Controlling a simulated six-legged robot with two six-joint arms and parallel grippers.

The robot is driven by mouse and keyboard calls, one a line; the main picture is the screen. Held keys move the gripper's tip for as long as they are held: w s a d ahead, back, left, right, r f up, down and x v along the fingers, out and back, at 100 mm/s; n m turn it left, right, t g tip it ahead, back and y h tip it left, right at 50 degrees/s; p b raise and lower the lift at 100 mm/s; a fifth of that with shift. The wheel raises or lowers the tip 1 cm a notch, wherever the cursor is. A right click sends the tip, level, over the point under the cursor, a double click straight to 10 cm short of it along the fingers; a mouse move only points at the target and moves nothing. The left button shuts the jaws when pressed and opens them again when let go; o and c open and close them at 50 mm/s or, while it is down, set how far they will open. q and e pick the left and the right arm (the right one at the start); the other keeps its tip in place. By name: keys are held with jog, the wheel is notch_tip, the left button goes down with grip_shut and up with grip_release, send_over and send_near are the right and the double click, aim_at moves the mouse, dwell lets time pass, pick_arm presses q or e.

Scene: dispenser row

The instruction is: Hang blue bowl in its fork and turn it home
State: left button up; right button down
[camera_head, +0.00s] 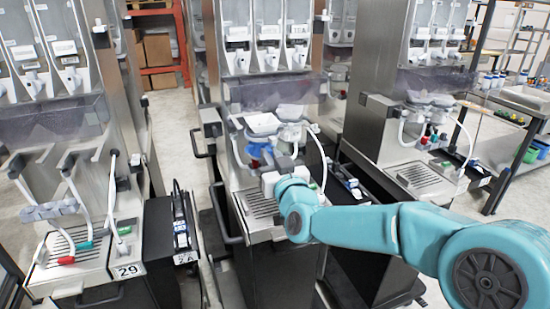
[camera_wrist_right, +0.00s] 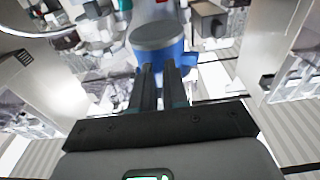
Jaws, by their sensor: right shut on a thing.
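The blue bowl (camera_head: 258,150) is at the middle dispenser in the head view, below a white square part (camera_head: 263,124). In the right wrist view the blue bowl (camera_wrist_right: 163,62), with a grey round face, sits at the fingertips. My right gripper (camera_wrist_right: 165,74) is shut on it. In the head view my right arm comes in from the right, and its wrist hides the fingers and part of the bowl's surroundings. I cannot tell whether the bowl touches its fork, which I cannot make out, or how far it is turned. My left gripper is not in view.
A pale jar-like part (camera_head: 290,133) is close to the right of the bowl. Below is a slotted drip tray (camera_head: 258,203). Other dispensers stand left (camera_head: 60,120) and right (camera_head: 385,95). A white hose (camera_head: 320,150) runs beside my wrist.

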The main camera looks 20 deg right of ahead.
jog(key=shift+s+r, duration=0.1)
jog(key=shift+r, duration=0.1)
jog(key=shift+f, duration=0.15)
jog(key=shift+b, duration=0.45)
jog(key=shift+w, duration=1.95)
jog(key=shift+w+a, duration=0.1)
